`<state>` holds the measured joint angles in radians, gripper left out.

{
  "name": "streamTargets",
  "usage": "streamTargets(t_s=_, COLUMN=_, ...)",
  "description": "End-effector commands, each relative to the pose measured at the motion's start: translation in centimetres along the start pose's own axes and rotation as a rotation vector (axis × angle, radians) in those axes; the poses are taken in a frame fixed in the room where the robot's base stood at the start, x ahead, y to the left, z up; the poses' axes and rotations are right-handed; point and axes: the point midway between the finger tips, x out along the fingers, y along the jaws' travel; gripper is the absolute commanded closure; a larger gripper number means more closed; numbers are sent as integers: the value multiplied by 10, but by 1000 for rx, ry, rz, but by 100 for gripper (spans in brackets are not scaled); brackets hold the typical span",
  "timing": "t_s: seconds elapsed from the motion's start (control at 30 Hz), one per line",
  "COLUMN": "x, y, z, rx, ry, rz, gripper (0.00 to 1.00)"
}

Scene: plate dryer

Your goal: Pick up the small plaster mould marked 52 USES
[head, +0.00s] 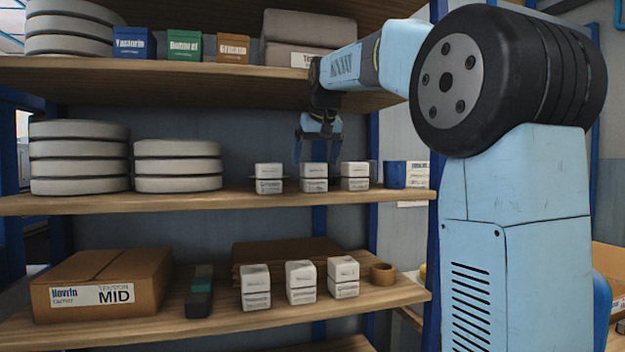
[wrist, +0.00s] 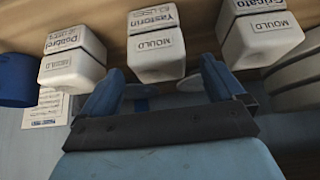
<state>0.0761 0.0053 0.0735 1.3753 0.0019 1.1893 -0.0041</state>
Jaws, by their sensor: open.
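Three small white moulds stand in a row on the middle shelf: a left one (head: 269,178), a middle one (head: 314,178) and a right one (head: 355,176). In the wrist view their labels read Gricate (wrist: 258,30), Yastorin (wrist: 157,45) and Dodoret (wrist: 72,58), each above the word MOULD. The small uses numbers are too blurred to read, so I cannot tell which is marked 52. My gripper (head: 317,152) is open and empty, just above the middle mould. In the wrist view the Yastorin mould lies between and beyond my fingertips (wrist: 161,70).
Three similar moulds (head: 301,282) stand on the lower shelf beside a brown box (head: 102,283) and a tape roll (head: 383,274). Stacked grey discs (head: 178,165) fill the middle shelf's left. A blue bin (head: 395,174) stands at its right. The upper shelf (head: 200,68) overhangs my gripper.

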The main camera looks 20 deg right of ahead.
Motion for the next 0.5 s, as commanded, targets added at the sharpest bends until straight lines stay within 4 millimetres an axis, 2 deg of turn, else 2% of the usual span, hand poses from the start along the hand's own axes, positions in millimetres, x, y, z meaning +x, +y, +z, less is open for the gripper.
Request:
streamTargets(t_s=0.3, x=41, y=1, z=3, rx=0, ry=-3, rz=0, gripper=4)
streamTargets(t_s=0.5, x=49, y=1, z=3, rx=0, ry=0, rz=0, gripper=4)
